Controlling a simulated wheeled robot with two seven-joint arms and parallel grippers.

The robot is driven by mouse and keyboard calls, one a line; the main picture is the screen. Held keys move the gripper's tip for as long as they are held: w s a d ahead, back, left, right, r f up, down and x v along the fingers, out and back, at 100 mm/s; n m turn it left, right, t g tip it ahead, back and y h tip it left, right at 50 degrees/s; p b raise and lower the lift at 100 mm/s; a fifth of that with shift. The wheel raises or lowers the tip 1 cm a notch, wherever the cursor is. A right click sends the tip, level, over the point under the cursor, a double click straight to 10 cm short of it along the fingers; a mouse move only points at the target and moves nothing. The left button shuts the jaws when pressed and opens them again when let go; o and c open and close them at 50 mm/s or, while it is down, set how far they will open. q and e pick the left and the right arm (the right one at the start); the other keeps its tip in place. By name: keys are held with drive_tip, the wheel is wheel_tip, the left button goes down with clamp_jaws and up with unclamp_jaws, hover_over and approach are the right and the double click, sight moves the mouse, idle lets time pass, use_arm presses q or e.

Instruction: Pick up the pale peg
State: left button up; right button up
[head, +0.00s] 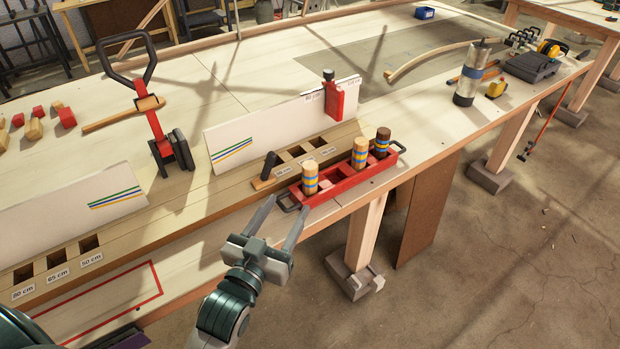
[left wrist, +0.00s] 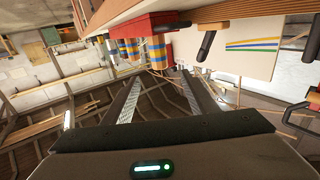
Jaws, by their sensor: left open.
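A red tray (head: 345,181) on the bench's near edge holds three upright pegs with blue and yellow bands. The left peg (head: 310,178) and middle peg (head: 360,153) are both light wood; the left looks pale tan, the middle warmer. The right peg (head: 382,143) is dark brown. My left gripper (head: 289,204) is open and empty, off the bench's front edge, just short of the tray's left handle. In the left wrist view, banded pegs (left wrist: 158,50) show above my open left gripper (left wrist: 168,73). My right gripper is not in view.
A wooden block with square holes (head: 325,139) and a white board (head: 270,124) stand behind the tray. A black handle (head: 268,166) rises left of it. A red clamp tool (head: 156,120) stands further left. A metal flask (head: 471,75) stands right. Floor space before the bench is clear.

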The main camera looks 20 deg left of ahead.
sight(307, 176)
use_arm(q)
drive_tip(key=w, duration=0.3)
drive_tip(key=w+p, duration=0.1)
drive_tip(key=w, duration=0.2)
drive_tip(key=w+p, duration=0.1)
drive_tip(key=w, duration=0.2)
drive_tip(key=shift+w+d, duration=0.1)
drive_tip(key=shift+d, duration=0.25)
drive_tip(key=shift+w+p, duration=0.55)
drive_tip(key=shift+p, duration=0.05)
drive_tip(key=w, duration=0.1)
drive_tip(key=w+p, duration=0.1)
drive_tip(key=w, duration=0.1)
drive_tip(key=shift+d+f, duration=0.1)
drive_tip(key=shift+d, duration=0.1)
drive_tip(key=shift+w+f, duration=0.15)
drive_tip(key=shift+w, duration=0.35)
drive_tip(key=c, duration=1.2)
